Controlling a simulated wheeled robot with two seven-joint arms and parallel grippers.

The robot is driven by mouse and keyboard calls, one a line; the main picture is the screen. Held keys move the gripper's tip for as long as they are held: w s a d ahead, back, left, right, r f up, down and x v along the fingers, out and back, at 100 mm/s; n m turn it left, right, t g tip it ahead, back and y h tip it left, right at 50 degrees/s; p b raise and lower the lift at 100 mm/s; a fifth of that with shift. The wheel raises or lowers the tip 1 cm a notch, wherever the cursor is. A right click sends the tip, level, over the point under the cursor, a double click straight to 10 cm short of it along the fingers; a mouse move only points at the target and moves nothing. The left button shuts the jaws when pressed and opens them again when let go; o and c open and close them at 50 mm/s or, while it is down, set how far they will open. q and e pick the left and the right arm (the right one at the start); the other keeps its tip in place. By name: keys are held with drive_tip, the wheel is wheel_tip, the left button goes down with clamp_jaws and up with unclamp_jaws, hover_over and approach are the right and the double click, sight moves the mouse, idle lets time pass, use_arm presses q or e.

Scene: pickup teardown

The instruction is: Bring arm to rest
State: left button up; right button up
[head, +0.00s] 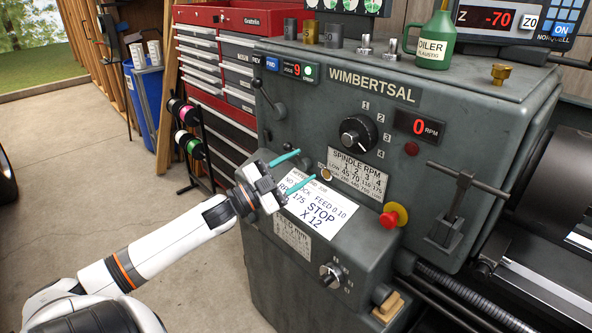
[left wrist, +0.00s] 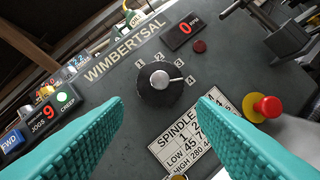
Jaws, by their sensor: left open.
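My left gripper (head: 291,173) is in front of the lathe headstock (head: 300,110), with its teal fingers spread and nothing between them. My left arm (head: 170,243) reaches in from the lower left. In the left wrist view the open fingers (left wrist: 160,135) frame the black spindle knob (left wrist: 160,84), which stands beyond them, apart from the fingertips. The knob also shows in the head view (head: 357,133), right of the gripper. A white job sheet (head: 322,212) sits just below and right of the fingers. My right gripper is not in view.
A red emergency stop (head: 391,217) and a lever (head: 455,205) stick out at the right. A small lever (head: 268,97) is above the gripper. A green oiler (head: 436,38) stands on top. A spool rack (head: 190,140) is at the left. Floor at lower left is clear.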

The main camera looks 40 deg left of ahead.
use_arm(q)
drive_tip(key=shift+f, duration=0.1)
idle(0.3)
